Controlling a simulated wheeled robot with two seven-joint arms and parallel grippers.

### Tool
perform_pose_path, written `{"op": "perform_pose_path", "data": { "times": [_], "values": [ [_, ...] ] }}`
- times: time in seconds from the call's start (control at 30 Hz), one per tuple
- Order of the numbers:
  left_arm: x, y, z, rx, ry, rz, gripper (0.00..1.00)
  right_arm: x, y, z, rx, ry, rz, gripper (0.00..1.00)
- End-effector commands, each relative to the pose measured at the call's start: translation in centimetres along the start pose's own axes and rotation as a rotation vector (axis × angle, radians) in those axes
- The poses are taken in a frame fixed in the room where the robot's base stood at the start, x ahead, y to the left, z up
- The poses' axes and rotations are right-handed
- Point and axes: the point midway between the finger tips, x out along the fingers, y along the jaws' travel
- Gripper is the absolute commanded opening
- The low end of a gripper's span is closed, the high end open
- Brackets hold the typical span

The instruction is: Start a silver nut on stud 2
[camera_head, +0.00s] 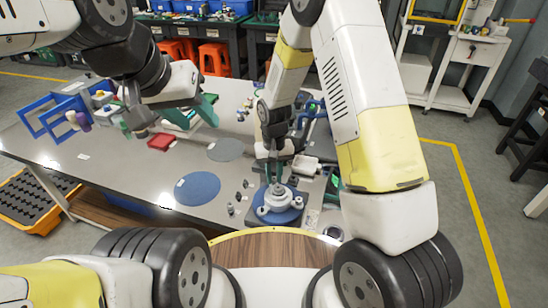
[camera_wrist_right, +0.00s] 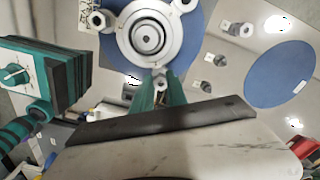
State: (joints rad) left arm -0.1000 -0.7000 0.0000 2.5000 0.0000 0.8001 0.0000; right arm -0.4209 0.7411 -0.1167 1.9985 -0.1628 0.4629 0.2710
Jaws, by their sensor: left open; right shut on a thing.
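A pale round flange part (camera_head: 277,201) with a central bore stands on a blue disc at the near right of the table; it also shows in the wrist view (camera_wrist_right: 149,38). Lugs stick out around it. My right gripper (camera_head: 273,176) points down at its far side. In the wrist view its green fingers (camera_wrist_right: 155,94) are shut on a small silver nut (camera_wrist_right: 160,82) at the flange's edge. Whether the nut touches a stud is unclear, and stud numbers are unreadable. My left gripper (camera_head: 166,120) is open and empty over the table's left part.
Several small silver pieces (camera_wrist_right: 208,60) lie beside the disc. Another blue disc (camera_head: 197,188) and a grey disc (camera_head: 226,149) lie flat to the left. A red tray (camera_head: 161,141) and blue frames (camera_head: 52,117) stand farther left. A green-and-black device (camera_wrist_right: 42,80) is close to the right gripper.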

Motion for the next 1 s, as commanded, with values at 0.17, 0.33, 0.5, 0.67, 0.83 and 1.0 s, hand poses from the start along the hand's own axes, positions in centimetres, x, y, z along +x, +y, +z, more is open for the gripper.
{"op": "perform_pose_path", "data": {
  "times": [0.17,0.33,0.5,0.67,0.83,1.0],
  "values": [
    [0.00,0.00,0.00,0.000,0.000,0.000,0.44,0.37,0.02,0.04,0.000,-0.001,0.000,0.00],
    [0.00,0.00,0.00,0.000,0.000,0.000,0.44,0.34,0.02,0.03,0.000,-0.001,0.000,0.00],
    [0.00,0.00,0.00,0.000,0.000,0.000,0.44,0.43,0.02,0.03,0.000,-0.001,0.000,0.00],
    [0.00,0.00,0.00,0.000,0.000,0.000,0.44,0.50,0.02,0.04,0.002,-0.001,0.000,0.00],
    [0.00,0.00,0.00,0.000,0.000,0.000,0.44,0.53,-0.14,0.05,0.194,-0.001,0.002,0.00],
    [0.00,0.00,0.00,0.000,0.000,0.000,0.44,0.55,-0.14,0.04,0.352,-0.001,0.001,0.00]
  ]
}}
